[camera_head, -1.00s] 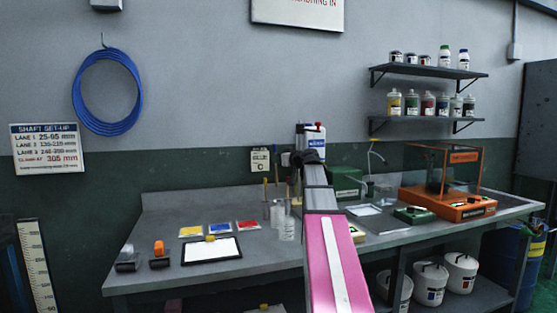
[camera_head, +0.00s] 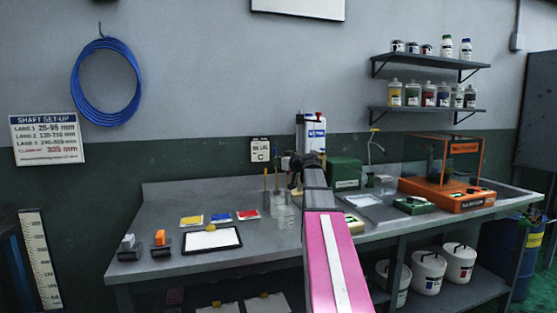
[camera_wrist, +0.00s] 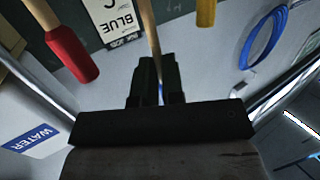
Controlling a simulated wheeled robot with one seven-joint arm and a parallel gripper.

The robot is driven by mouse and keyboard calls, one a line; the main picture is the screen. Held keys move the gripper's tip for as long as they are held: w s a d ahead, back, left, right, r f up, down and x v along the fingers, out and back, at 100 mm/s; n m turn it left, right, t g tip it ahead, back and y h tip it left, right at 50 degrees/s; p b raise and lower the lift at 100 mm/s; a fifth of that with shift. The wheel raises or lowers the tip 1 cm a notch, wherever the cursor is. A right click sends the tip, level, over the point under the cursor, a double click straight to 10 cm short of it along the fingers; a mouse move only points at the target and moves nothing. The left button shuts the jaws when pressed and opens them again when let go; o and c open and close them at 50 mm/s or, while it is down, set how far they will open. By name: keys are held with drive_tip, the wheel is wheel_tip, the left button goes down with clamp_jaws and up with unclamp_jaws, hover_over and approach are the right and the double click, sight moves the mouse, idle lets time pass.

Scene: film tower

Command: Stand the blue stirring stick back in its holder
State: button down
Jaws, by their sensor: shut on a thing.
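My gripper (camera_wrist: 157,82) is shut on the blue stirring stick (camera_wrist: 150,25) in the wrist view. Its pale wooden shaft runs out beyond the fingers, and a sliver of blue shows between them. In the head view my gripper (camera_head: 293,173) is over the back of the bench, beside the sticks; the held stick is not clear there. Two other sticks stand upright in grey holders (camera_head: 266,208) just left of my gripper. The wrist view shows a red-handled stick (camera_wrist: 72,55) and a yellow-handled stick (camera_wrist: 206,12). I cannot tell which holder is empty.
A clear beaker (camera_head: 286,220) stands in front of the holders. A white water container (camera_head: 313,136) stands behind my arm. A wall card (camera_head: 260,151) hangs above the sticks. Colour trays and a framed white sheet (camera_head: 211,241) lie to the left. A green box (camera_head: 345,172) is right.

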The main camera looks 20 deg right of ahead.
wheel_tip(320, 180, down, 6)
drive_tip(key=shift+f, duration=0.15)
idle(0.7)
idle(0.4)
drive_tip(key=c, duration=1.2)
unclamp_jaws()
drive_tip(key=shift+o, duration=0.2)
drive_tip(key=f+v, duration=0.1)
drive_tip(key=v, duration=0.9)
drive_tip(key=shift+s+d+r, duration=0.2)
drive_tip(key=shift+s+r, duration=0.15)
drive_tip(key=shift+r, duration=0.1)
